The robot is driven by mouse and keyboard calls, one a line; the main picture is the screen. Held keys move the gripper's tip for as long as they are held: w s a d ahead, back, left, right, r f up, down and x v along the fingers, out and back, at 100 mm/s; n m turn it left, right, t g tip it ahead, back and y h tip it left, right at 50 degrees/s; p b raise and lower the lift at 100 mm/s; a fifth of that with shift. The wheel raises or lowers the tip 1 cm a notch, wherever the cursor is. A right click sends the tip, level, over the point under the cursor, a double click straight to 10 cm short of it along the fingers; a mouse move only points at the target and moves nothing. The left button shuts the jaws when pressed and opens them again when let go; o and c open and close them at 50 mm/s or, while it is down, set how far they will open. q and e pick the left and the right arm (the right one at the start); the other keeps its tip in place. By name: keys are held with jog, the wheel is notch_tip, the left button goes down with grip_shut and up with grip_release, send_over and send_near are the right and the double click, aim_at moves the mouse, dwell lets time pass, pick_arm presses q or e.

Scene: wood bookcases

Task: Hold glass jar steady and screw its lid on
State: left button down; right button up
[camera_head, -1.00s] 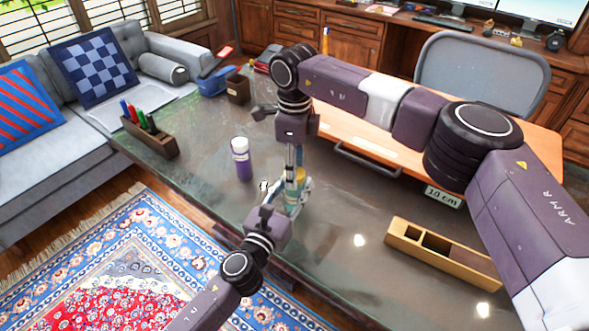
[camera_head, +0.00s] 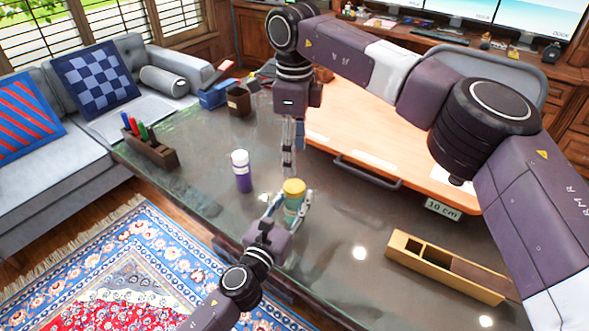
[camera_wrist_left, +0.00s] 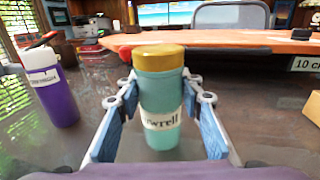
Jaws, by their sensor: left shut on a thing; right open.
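The glass jar (camera_head: 294,207) looks teal and stands upright on the dark desk, with a pale label. It also shows in the left wrist view (camera_wrist_left: 160,100). A yellow-gold lid (camera_head: 294,187) sits level on its mouth; I cannot tell how tight it is. It is also clear in the left wrist view (camera_wrist_left: 158,57). My left gripper (camera_head: 292,205) is shut on the jar, one finger on each side of its body. My right gripper (camera_head: 288,168) is open, empty and pointing down, above and apart from the lid.
A purple bottle with a white cap (camera_head: 241,171) stands left of the jar. A pen holder (camera_head: 150,146) is at the desk's left edge. A wooden organiser (camera_head: 445,266) lies to the right. An orange desk top (camera_head: 350,110) and chair (camera_head: 490,75) are behind.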

notch_tip(320, 180, up, 2)
jog(key=shift+r, duration=0.25)
pick_arm(q)
jog(key=c, duration=1.2)
grip_release()
jog(key=shift+c, duration=0.2)
jog(key=v, duration=1.2)
jog(key=shift+s, duration=0.1)
